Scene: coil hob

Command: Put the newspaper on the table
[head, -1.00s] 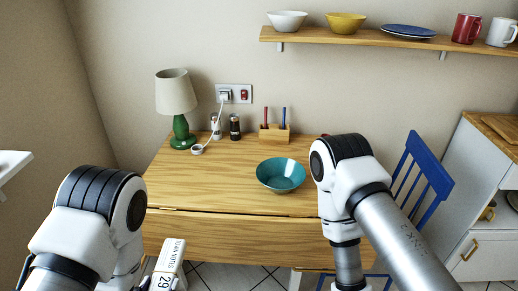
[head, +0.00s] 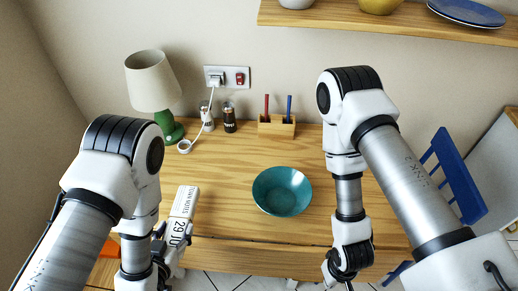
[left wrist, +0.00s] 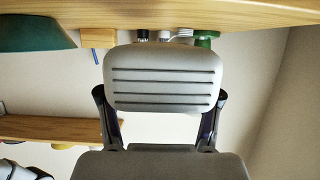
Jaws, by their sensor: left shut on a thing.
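The folded newspaper (head: 184,214) is white with dark print, including a large 29. In the head view it points away from me over the front left part of the wooden table (head: 225,205). My left gripper (head: 172,250) is shut on its near end.
A teal bowl (head: 282,191) stands right of the newspaper. A green lamp (head: 155,85), two shakers, a white cable and a wooden pen holder (head: 277,126) stand along the back. A blue chair (head: 455,170) is at the right. The table between newspaper and bowl is clear.

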